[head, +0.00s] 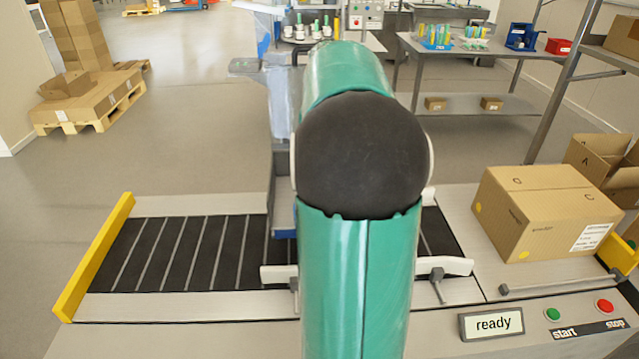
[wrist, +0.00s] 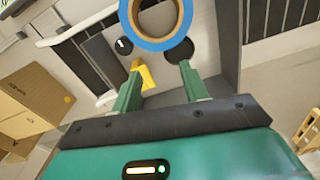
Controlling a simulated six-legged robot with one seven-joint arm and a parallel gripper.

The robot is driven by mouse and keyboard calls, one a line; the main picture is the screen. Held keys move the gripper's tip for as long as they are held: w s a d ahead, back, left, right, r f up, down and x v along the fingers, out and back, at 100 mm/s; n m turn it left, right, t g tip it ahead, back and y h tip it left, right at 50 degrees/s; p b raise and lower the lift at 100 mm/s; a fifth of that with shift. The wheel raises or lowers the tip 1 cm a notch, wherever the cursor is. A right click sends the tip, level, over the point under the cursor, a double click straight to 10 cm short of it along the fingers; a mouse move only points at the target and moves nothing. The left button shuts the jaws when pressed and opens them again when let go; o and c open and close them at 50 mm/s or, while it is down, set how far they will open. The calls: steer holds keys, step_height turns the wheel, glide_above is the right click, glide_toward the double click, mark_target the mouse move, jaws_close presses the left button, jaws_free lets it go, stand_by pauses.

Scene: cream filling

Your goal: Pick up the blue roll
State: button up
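The blue roll (wrist: 158,43) is a ring with a blue outer band and a brown inner core. It shows at the top of the wrist view, partly cut off by the frame edge, in front of a grey panel. My gripper (wrist: 160,69) is open, with two green fingers spread apart and nothing between them. The roll appears beyond the fingertips, apart from them. In the head view my green arm covers the middle, and I can make out neither the roll nor the gripper there.
A conveyor (head: 185,252) with a yellow end bar (head: 95,255) runs across the front. A closed cardboard box (head: 545,205) sits at its right. A "ready" display (head: 491,323) and start and stop buttons are at the front right. A yellow part (wrist: 146,76) lies near my left finger.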

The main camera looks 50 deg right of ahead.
steer(key=s+a+m, duration=0.4)
steer(key=s+m, duration=0.1)
steer(key=s, duration=0.4)
steer(key=shift+t, duration=0.5)
steer(key=f, duration=0.4)
steer(key=w+f, duration=0.1)
steer(key=f, duration=0.4)
steer(key=w+f, duration=0.1)
steer(key=f, duration=0.4)
steer(key=shift+f, duration=0.15)
steer(key=shift+d, duration=0.1)
jaws_close()
